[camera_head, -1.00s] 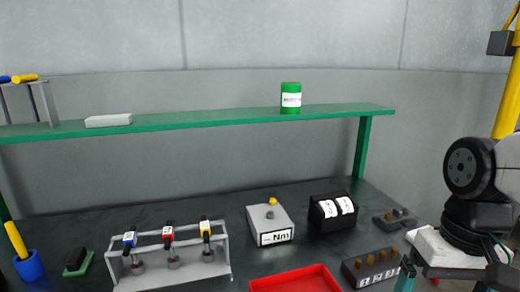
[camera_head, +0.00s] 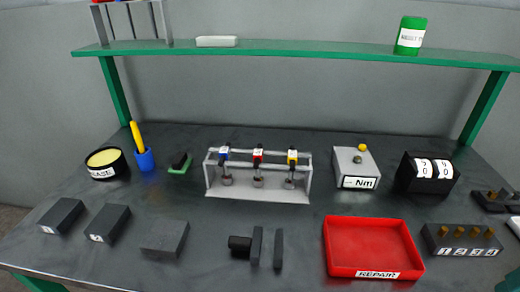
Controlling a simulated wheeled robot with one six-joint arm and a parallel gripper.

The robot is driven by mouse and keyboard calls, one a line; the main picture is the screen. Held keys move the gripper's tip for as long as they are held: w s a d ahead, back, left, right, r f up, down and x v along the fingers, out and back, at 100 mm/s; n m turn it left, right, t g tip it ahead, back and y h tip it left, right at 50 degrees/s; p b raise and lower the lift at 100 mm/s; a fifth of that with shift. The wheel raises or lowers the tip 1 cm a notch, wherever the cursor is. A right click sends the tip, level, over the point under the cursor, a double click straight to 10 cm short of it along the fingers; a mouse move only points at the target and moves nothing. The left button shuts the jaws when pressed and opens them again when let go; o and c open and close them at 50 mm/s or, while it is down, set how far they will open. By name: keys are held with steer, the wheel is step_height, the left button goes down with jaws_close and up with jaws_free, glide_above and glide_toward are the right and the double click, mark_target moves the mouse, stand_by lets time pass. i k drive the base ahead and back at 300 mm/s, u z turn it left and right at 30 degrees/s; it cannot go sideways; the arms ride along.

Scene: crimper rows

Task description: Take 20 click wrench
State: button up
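A grey rack (camera_head: 257,189) stands on the bench and holds three hanging tools side by side. From left to right they are a blue tool (camera_head: 224,155), a red tool (camera_head: 257,156) and a yellow tool (camera_head: 292,157). Each has a small white label, too small to read, so I cannot tell which is the 20 click wrench. All three are upright in the rack. My gripper is not in view.
In front are a red REPAIR tray (camera_head: 376,272), a dark cylinder with two upright plates (camera_head: 256,246) and dark blocks (camera_head: 164,238). An Nm box (camera_head: 356,168) and a two-drum counter (camera_head: 427,172) stand right of the rack. A green shelf (camera_head: 300,48) spans above.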

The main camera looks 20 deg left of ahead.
mark_target(290, 181)
steer(key=k, duration=1.3)
steer(key=u, duration=0.75)
steer(key=i, duration=1.55)
steer(key=z, duration=0.2)
